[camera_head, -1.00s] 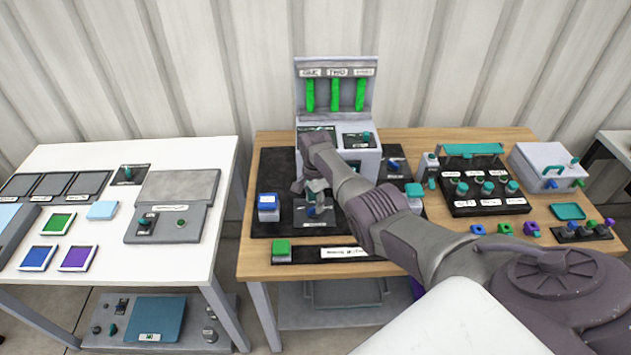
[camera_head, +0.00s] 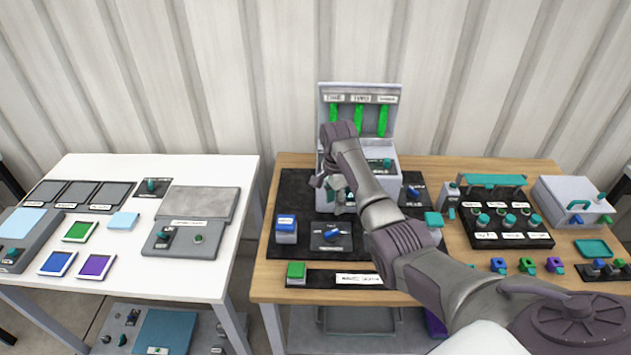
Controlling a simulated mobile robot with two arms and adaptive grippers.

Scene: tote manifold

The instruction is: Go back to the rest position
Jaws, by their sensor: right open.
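My right arm reaches in from the lower right over the wooden table (camera_head: 262,288). Its gripper (camera_head: 333,197) is above the black mat, in front of the grey machine (camera_head: 361,97) with green bars. The gripper is open and seems to hold nothing. A blue knob on a dark plate (camera_head: 331,235) lies just below it and shows clear of the fingers. The arm hides part of the machine's front. My left gripper is not in view.
A blue-topped block (camera_head: 286,229) and a green block (camera_head: 296,272) stand left of the arm. A black panel with several teal knobs (camera_head: 507,240) and a grey box (camera_head: 574,202) stand at right. A white table (camera_head: 130,262) with coloured tiles is at left.

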